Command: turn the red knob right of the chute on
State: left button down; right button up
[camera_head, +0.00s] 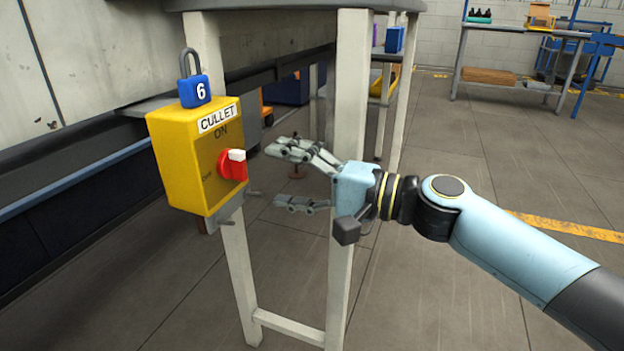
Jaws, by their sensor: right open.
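The red knob (233,165) is on the front face of a yellow box labelled CULLET (178,160). The knob has a white pointer tip at its upper right. ON is printed above the knob and a fainter, partly legible mark is to its left. A blue padlock marked 6 (194,88) stands at the box's top. My right gripper (270,177) is open and empty just right of the knob, its fingers pointing left at it. A gap shows between fingers and knob. My left gripper is not in view. I cannot make out which structure is the chute.
A pale-legged stand (347,130) rises behind the box and my right gripper. A large grey machine panel (90,50) fills the left. A workbench with bottles (480,16) stands far back right. The floor (480,150) at right is mostly clear.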

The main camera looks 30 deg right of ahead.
jog(key=v, duration=0.5)
dwell(0.4)
